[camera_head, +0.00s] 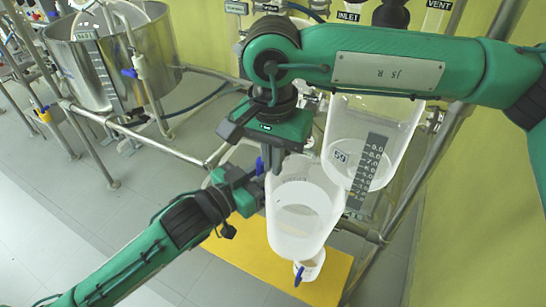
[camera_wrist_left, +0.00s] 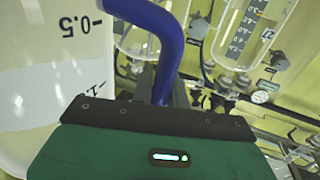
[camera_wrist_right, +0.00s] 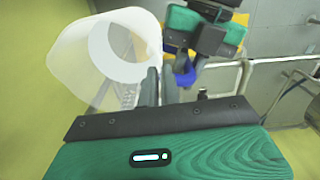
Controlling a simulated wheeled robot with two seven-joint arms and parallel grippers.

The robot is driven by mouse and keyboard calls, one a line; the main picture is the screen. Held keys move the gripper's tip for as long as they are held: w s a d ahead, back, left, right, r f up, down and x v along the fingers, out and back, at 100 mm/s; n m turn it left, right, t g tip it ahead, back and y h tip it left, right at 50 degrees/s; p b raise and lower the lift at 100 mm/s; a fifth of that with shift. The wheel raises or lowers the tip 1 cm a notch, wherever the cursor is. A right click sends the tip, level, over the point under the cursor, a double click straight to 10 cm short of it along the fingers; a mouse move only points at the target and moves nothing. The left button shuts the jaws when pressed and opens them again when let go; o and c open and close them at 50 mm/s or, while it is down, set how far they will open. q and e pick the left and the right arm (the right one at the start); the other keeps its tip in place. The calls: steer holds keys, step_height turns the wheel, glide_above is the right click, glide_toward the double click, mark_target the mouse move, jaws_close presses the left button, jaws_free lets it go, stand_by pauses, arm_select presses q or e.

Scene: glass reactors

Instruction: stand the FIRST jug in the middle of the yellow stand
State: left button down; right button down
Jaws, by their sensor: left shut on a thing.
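A translucent white jug (camera_head: 297,232) with a pale liquid inside hangs in the air in front of the reactors. My left gripper (camera_head: 255,174) is shut on its blue handle, which shows large in the left wrist view (camera_wrist_left: 166,50). The jug's scale side (camera_wrist_left: 60,60) is at the left there. My right gripper (camera_head: 270,165) points down beside the jug's rim; whether its fingers touch the rim is unclear. The jug also shows in the right wrist view (camera_wrist_right: 88,60). A second small white jug (camera_head: 313,266) with a blue handle is at the yellow stand (camera_head: 255,248), below the held jug.
A glass reactor with a scale (camera_head: 400,125) hangs behind the held jug at the right. Metal frame pipes (camera_head: 160,145) run around the stand. A steel vessel (camera_head: 145,55) stands at the back left. The left part of the stand and the grey floor (camera_head: 60,225) are clear.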

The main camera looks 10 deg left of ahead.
arm_select(q)
steer(key=shift+s+d+r, duration=0.1)
steer(key=shift+r, duration=0.2)
stand_by(0.6)
steer(key=c, duration=1.5)
jaws_free()
steer(key=shift+o, duration=1)
steer(key=shift+f, duration=0.15)
